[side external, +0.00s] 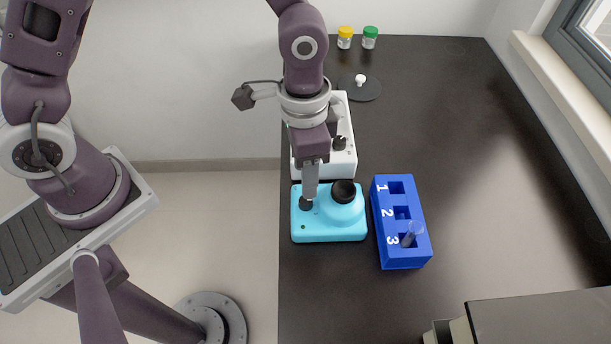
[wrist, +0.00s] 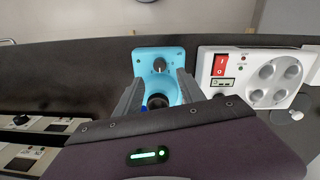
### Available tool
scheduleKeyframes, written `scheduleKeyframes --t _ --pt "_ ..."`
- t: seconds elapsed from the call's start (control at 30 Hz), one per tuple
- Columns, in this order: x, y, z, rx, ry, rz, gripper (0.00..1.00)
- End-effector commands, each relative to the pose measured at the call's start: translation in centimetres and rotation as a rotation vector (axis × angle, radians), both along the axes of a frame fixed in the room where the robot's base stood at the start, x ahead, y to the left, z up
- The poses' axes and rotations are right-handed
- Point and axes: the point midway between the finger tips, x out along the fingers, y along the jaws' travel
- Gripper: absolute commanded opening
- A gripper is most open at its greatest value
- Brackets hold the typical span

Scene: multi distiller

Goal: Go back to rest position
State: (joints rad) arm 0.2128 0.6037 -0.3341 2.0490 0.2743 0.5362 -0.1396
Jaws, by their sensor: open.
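My gripper (side external: 310,194) is open and empty, pointing down over the cyan device (side external: 328,229). Its fingertips are close to the small black knob (side external: 306,204) on that device; I cannot tell whether they touch it. The device's round black-topped well (side external: 344,191) is just right of the fingers. In the wrist view my gripper's two fingers (wrist: 158,88) stand apart on either side of the cyan device (wrist: 146,60), with the knob (wrist: 159,66) showing beyond them and the black opening (wrist: 157,102) between them.
A blue rack (side external: 383,216) marked 1, 2, 3 stands to the right, with a clear tube (side external: 411,232) in slot 3. A white device (side external: 343,162) sits behind. A dark disc (side external: 373,91) and yellow-capped (side external: 345,37) and green-capped (side external: 370,37) jars are farther back.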

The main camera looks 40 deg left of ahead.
Motion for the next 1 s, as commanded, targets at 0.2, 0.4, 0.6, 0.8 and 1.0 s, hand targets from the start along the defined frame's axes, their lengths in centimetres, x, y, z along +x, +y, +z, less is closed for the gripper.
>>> scheduleKeyframes --t 0.2,0.4,0.6,0.8,1.0 --pt "0.2 0.5 0.8 0.006 -0.015 0.01 0.46" --pt "-0.5 7.2 10.6 0.048 -0.194 0.187 0.46" --pt "-7.0 13.3 18.5 0.008 -0.374 0.435 0.46" --pt "-12.2 15.0 20.4 -0.078 -0.474 0.57 0.46" --pt "-13.1 15.2 20.5 -0.101 -0.49 0.591 0.46"
